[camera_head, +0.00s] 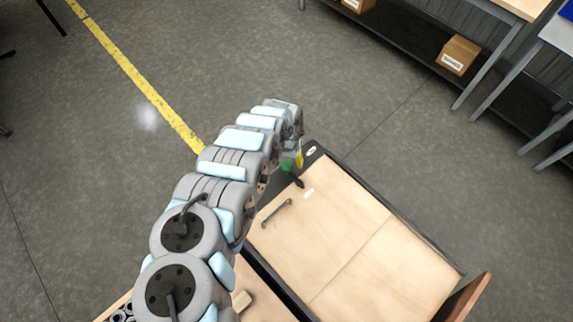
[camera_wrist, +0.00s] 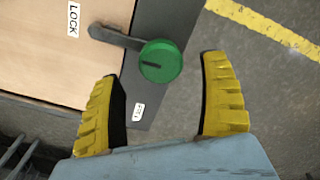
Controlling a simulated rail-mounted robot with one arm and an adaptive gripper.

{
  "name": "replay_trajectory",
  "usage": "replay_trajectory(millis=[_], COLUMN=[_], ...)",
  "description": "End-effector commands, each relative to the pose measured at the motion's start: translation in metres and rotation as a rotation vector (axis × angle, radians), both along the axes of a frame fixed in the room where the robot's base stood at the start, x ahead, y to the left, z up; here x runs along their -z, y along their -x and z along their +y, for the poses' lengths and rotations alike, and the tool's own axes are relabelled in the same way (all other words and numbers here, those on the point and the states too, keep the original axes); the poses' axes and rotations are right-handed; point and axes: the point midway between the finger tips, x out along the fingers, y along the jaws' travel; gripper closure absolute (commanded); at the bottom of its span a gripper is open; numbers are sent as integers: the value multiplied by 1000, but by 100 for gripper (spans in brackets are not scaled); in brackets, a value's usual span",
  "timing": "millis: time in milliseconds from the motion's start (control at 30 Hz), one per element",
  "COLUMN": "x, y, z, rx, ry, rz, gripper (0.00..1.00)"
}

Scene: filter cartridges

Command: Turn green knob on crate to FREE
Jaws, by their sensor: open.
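The green knob (camera_wrist: 160,61) sits on the dark grey edge strip of the crate in the wrist view. A dark lever (camera_wrist: 116,38) reaches from it to the upper left over the wooden panel, toward a LOCK label (camera_wrist: 73,20). A second white label (camera_wrist: 138,111), too small to read, is on the strip below the knob. My gripper (camera_wrist: 160,70) is open, with a yellow finger on either side of the knob; contact is not visible.
A dark bar handle (camera_head: 277,212) lies on the crate's wooden top. A small wooden block (camera_head: 242,301) is at the lower edge. Shelving with a cardboard box (camera_head: 458,54) stands at the upper right. Open floor with a yellow line (camera_head: 140,80) is behind the arm.

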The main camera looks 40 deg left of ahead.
Motion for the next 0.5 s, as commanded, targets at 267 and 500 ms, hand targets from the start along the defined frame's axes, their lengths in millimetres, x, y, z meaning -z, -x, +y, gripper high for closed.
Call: replay_trajectory(millis=[267, 500], x=[23, 30], y=[0, -1], z=[0, 1], rx=[-1, -2], ry=[2, -2], rz=[-1, -3], gripper=[23, 23])
